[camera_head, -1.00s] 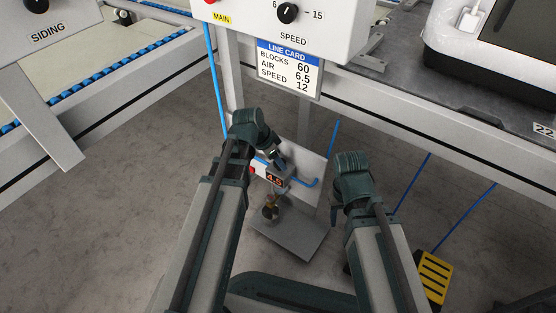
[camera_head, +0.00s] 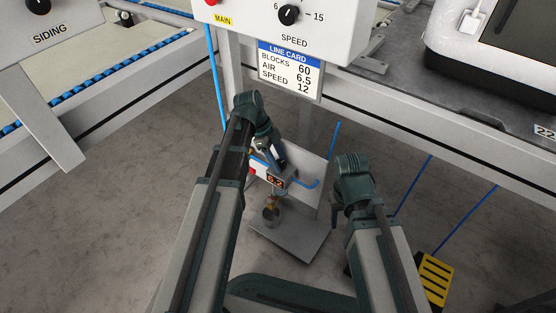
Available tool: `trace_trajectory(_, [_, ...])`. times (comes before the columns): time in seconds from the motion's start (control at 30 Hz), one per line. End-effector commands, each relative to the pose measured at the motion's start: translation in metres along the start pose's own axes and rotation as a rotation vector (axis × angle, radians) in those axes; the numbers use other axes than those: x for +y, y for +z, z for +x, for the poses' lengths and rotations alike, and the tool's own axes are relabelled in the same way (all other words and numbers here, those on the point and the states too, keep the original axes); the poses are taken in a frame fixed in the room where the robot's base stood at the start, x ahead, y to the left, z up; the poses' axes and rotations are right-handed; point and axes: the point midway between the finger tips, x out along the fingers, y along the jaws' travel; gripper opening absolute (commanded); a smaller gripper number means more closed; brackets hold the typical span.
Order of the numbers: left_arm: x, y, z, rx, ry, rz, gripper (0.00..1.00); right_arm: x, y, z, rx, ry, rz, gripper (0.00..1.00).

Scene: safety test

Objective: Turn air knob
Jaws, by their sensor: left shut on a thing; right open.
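The air unit's small display (camera_head: 277,181) sits on a white panel (camera_head: 308,172) low under the bench, with glowing orange digits that look like 6.2. My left gripper (camera_head: 274,158) is at the top of this unit, just above the display, and is shut on the air knob, which the gripper and wrist mostly hide. The line card (camera_head: 290,69) above reads BLOCKS 60, AIR 6.5, SPEED 12. My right gripper (camera_head: 337,214) is open, to the right of the panel and apart from it; its fingers are hard to see.
A white control box (camera_head: 330,32) with a black speed knob (camera_head: 289,14) hangs above. A blue hose (camera_head: 215,80) runs down at its left. A yellow pedal (camera_head: 434,277) lies on the floor at right. A conveyor (camera_head: 90,60) is at upper left. The lower-left floor is clear.

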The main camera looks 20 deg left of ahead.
Motion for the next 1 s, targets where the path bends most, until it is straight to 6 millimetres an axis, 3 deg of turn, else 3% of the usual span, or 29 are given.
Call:
trace_trajectory(0.33, [-0.0017,0.0008,-0.0001,-0.003,0.049,0.116,0.0,0.0,0.0,0.0,0.0,0.0,0.0,0.5])
trace_trajectory(0.87, [-0.0015,0.0008,0.0,-0.003,0.056,0.136,0.0,0.0,0.0,0.0,0.0,0.0,0.0,0.5])
trace_trajectory(0.9, [-0.0015,0.0008,0.0,-0.003,0.056,0.136,0.54,0.0,0.0,0.0,0.0,0.0,0.0,0.5])
trace_trajectory(1.0, [-0.0015,0.0006,0.0,-0.003,0.056,0.136,0.72,0.0,0.0,0.0,0.0,0.0,0.0,0.5])
